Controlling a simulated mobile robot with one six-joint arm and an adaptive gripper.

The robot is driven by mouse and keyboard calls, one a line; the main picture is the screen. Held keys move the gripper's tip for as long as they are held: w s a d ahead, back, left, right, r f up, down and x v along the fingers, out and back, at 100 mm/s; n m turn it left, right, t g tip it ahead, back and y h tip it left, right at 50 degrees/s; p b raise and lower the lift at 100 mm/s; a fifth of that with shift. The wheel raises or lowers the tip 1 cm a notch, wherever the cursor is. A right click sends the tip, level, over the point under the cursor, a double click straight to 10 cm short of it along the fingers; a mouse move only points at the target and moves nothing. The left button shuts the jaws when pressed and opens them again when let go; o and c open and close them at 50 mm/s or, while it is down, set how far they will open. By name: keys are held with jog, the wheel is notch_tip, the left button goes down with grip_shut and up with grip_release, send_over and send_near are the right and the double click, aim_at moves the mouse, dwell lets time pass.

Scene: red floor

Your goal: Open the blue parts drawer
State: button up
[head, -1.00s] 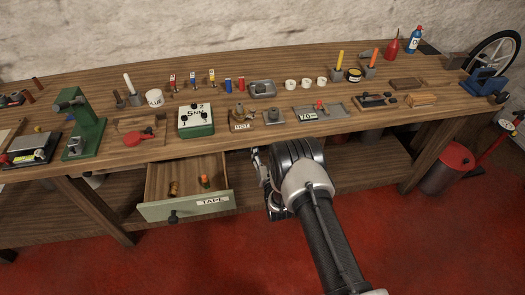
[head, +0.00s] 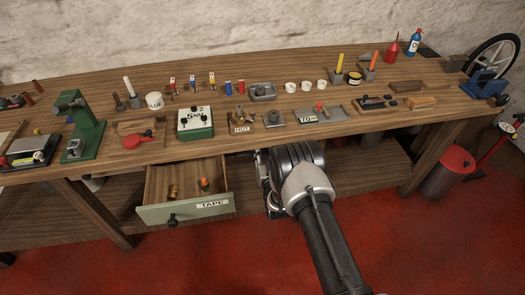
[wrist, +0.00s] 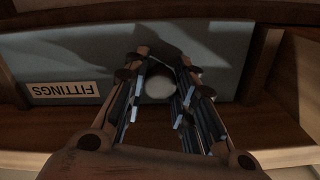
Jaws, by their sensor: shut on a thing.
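The blue parts drawer (wrist: 60,60) fills the upper part of the wrist view. It has a blue-grey front and a white FITTINGS label (wrist: 65,89) that reads upside down. Its round pale knob (wrist: 159,87) is between my fingers. My gripper (wrist: 160,72) is shut on the knob, one finger at each side. In the head view my gripper (head: 263,172) is at the bench's front edge, right of the open drawer. There the blue front is hidden by my arm and the bench top. I cannot tell any gap at the drawer's edges.
A green drawer (head: 180,211) labelled TAPE stands open to the left, with small parts inside. The wooden bench top (head: 340,140) above carries many tools and containers. A red-lidded bin (head: 446,172) stands at the right. Red floor in front is free.

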grip_shut()
jog(key=shift+s, duration=0.15)
